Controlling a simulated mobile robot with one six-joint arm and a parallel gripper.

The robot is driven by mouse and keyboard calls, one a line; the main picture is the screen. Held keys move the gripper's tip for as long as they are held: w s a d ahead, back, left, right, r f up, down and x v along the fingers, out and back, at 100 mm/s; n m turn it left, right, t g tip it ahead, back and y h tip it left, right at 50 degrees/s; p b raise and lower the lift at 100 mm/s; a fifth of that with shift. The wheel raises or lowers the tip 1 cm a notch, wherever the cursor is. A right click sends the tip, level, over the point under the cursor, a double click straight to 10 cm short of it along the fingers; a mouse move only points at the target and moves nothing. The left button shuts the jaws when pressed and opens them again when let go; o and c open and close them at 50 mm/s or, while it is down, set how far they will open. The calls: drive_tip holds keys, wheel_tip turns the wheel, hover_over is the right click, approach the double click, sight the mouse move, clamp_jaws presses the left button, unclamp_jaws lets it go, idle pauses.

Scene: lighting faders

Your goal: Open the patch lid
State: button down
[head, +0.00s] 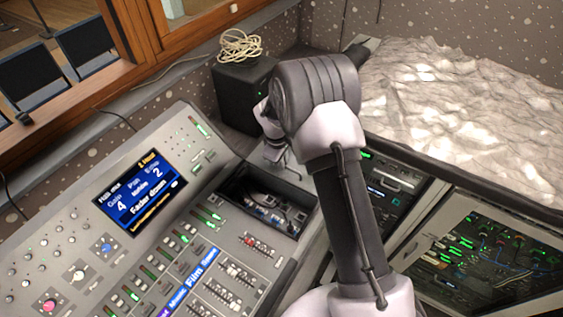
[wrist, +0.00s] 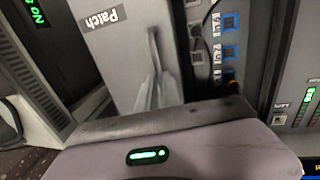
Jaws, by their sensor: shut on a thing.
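The patch compartment (head: 262,208) in the console is uncovered, with sockets and cables showing inside. In the wrist view, the grey patch lid (wrist: 112,50) bears a "Patch" label, and the blue-marked sockets (wrist: 229,50) lie to its right. My gripper (head: 272,150) is at the far edge of the compartment, partly hidden by my own arm. In the wrist view, my gripper (wrist: 153,62) is shut at the lid, apparently on its handle. The exact contact is hard to make out.
The console (head: 150,240) has faders, knobs and a lit screen (head: 140,191). A black box (head: 238,95) with a coiled cable (head: 240,46) stands behind. A rack (head: 490,255) and a crumpled pale sheet (head: 455,105) are at the right.

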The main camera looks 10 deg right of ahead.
drive_tip(key=c, duration=1.5)
unclamp_jaws()
wheel_tip(320, 180, up, 17)
drive_tip(key=s+a+p, duration=0.2)
drive_tip(key=p, duration=0.1)
drive_tip(key=shift+s+a, duration=0.2)
drive_tip(key=shift+s, duration=0.05)
